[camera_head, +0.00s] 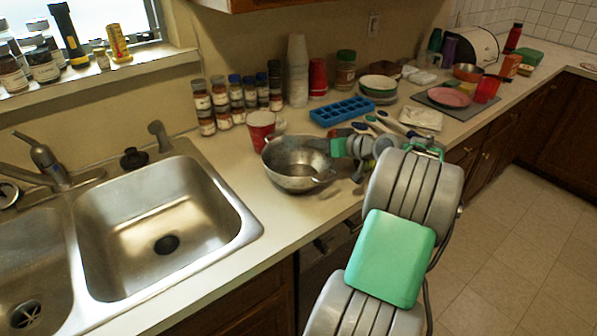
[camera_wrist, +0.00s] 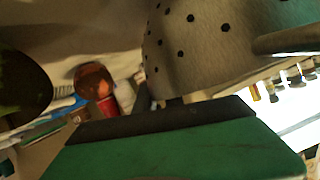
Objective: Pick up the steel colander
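The steel colander (camera_head: 288,176) is a round metal bowl on the counter right of the sink, in the head view. In the wrist view its perforated wall (camera_wrist: 205,45) fills the upper middle and right, very close, with a bar-like handle at the right edge. My gripper (camera_head: 325,160) is at the colander's right side, at or over its rim. My gripper's green and black housing fills the bottom of the wrist view. The fingers are mostly hidden behind the housing and against the colander, so their opening and any hold do not show.
A red cup (camera_head: 261,128) stands just behind the colander. Several spice jars (camera_head: 222,98), stacked cups (camera_head: 298,70) and a blue ice tray (camera_head: 342,110) stand behind. Utensils (camera_head: 385,124) lie right of it. The sink (camera_head: 160,225) is left; the counter's front edge is close.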

